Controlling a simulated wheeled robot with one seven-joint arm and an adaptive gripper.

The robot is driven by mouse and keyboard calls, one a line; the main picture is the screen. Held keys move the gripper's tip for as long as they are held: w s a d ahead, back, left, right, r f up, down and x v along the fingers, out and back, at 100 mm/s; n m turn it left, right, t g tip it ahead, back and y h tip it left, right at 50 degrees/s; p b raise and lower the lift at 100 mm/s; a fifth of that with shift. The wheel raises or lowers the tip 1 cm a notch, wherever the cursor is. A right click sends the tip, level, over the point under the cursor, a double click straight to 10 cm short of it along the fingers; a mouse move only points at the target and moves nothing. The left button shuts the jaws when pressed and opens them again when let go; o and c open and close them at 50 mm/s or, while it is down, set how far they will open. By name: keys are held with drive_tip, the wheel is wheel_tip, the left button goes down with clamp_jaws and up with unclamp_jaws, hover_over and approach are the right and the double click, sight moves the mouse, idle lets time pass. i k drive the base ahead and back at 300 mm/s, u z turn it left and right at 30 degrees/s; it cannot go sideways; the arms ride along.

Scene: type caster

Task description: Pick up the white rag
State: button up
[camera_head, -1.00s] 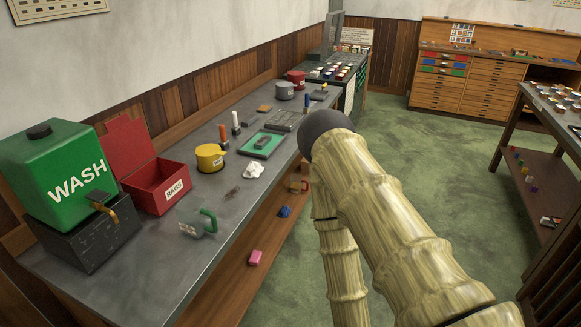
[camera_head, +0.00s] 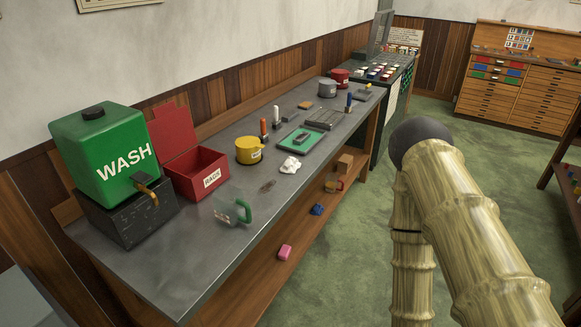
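The white rag (camera_head: 291,165) is a small crumpled white piece on the grey workbench top, near its front edge. It lies just in front of the green tray and to the right of the yellow pot. My arm, with a pale bamboo-like surface, rises at the right of the picture, over the floor and apart from the bench. My gripper itself does not show, so its fingers cannot be seen. Nothing covers the rag.
On the workbench (camera_head: 150,268) stand a green WASH tank (camera_head: 104,158), an open red RAGS box (camera_head: 200,182), a clear green-handled mug (camera_head: 234,208), a yellow pot (camera_head: 249,151) and a green tray (camera_head: 299,139). A lower shelf (camera_head: 262,268) holds small items. Green floor (camera_head: 345,270) is open right of the bench.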

sight(292, 165)
drive_tip(key=z, duration=1.45)
drive_tip(key=i, duration=1.85)
drive_tip(key=u, duration=2.6)
